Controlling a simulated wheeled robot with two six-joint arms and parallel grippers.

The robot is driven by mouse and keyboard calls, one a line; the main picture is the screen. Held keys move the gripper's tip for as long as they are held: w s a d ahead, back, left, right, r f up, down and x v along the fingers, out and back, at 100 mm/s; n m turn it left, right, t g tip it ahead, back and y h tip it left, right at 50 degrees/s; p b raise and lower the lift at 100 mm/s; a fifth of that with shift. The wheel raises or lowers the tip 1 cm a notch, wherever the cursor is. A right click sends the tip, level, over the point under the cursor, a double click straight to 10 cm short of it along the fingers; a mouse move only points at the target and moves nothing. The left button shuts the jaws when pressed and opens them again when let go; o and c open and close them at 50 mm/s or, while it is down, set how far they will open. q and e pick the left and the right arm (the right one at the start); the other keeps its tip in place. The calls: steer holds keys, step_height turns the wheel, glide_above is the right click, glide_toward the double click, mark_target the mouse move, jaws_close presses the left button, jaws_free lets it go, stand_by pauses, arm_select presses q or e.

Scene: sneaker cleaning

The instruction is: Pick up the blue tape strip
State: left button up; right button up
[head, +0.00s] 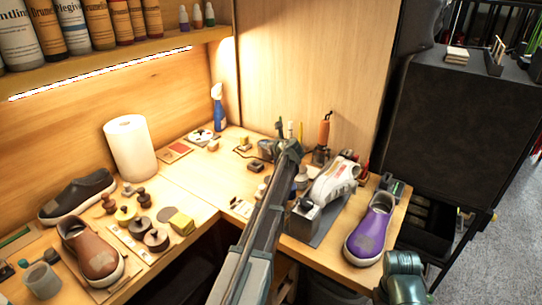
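My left arm reaches up from the bottom middle of the head view. Its gripper (281,130) is over the back of the workbench, near the corner where the wooden walls meet. It is small and seen nearly along the arm, so I cannot tell whether it is open or shut, or whether it holds anything. I cannot make out a blue tape strip; it may be hidden behind the arm or too small to pick out. My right gripper does not show.
The workbench (185,182) is crowded. A paper towel roll (132,148), blue spray bottle (218,108), brown shoe (92,252) and dark shoe (78,195) stand left. Bottles line the shelf (120,60) above.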

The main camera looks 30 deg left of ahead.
arm_select(q)
steer(key=shift+w+a, duration=0.1)
steer(key=shift+c, duration=0.3)
jaws_close()
steer(key=shift+r+p, duration=0.85)
steer(key=shift+p, duration=0.05)
step_height(320, 180, up, 2)
steer(key=shift+p, duration=1)
steer(key=s+d+r+p, duration=0.1)
steer(key=s+d, duration=0.9)
steer(key=s, duration=0.2)
steer(key=shift+d, duration=0.3)
steer(key=shift+r, duration=0.1)
